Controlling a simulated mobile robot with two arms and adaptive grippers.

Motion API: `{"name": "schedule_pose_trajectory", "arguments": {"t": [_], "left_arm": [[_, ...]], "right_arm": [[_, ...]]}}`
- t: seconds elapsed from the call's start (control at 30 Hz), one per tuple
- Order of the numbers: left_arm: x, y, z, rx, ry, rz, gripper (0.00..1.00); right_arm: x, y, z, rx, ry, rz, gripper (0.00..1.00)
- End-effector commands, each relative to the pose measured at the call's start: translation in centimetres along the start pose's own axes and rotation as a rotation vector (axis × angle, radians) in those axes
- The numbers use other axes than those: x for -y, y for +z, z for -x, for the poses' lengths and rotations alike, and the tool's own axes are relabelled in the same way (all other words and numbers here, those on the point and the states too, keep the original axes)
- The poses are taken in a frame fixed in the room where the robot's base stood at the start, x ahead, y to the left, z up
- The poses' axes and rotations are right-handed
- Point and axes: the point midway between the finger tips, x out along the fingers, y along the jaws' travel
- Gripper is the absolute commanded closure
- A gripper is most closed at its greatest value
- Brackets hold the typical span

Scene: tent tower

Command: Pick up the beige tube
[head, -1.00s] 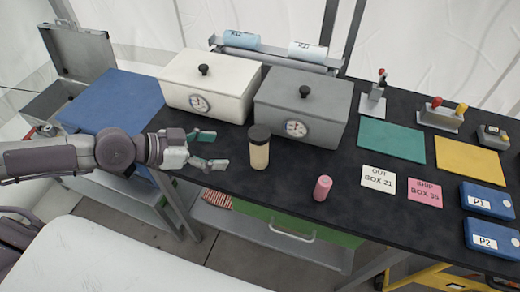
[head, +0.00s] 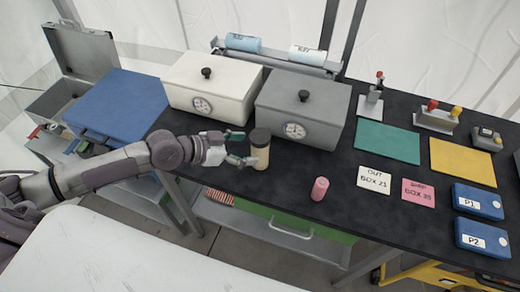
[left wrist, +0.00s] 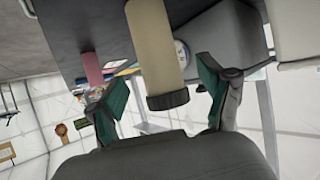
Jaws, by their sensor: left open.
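The beige tube (head: 260,156) with a dark cap stands upright on the black table, in front of the grey box. It also shows in the left wrist view (left wrist: 153,40), upside down there, with its dark cap (left wrist: 167,99) between the fingers. My left gripper (head: 243,148) is open at the tube's left side, its green-padded fingers reaching toward it. In the left wrist view the open fingers (left wrist: 160,103) stand apart on both sides of the tube, with visible gaps. My right gripper is in neither view.
A pink cylinder (head: 320,188) stands right of the tube. The white box (head: 214,82) and grey box (head: 302,105) stand behind. A blue panel (head: 118,103) lies at the left. Cards, mats and blue cases are at the right. The table's front edge is near.

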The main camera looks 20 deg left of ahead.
Motion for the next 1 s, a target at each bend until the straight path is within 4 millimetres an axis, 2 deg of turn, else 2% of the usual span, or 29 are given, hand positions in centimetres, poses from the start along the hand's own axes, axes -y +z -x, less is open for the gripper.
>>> {"name": "schedule_pose_trajectory", "arguments": {"t": [0.23, 0.4, 0.67, 1.0], "left_arm": [[-0.2, -0.8, -2.8, -0.004, 0.002, 0.003, 0.2], [-0.1, -0.5, -4.7, -0.002, 0.0, 0.001, 0.2], [-0.2, -0.3, -5.0, -0.001, 0.001, 0.0, 0.2], [-0.1, -0.3, -5.0, -0.001, 0.001, 0.0, 0.75]], "right_arm": [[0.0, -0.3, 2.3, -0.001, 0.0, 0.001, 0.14], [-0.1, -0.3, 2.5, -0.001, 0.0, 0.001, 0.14], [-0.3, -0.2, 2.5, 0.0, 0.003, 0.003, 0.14], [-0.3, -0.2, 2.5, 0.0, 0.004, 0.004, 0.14]]}}
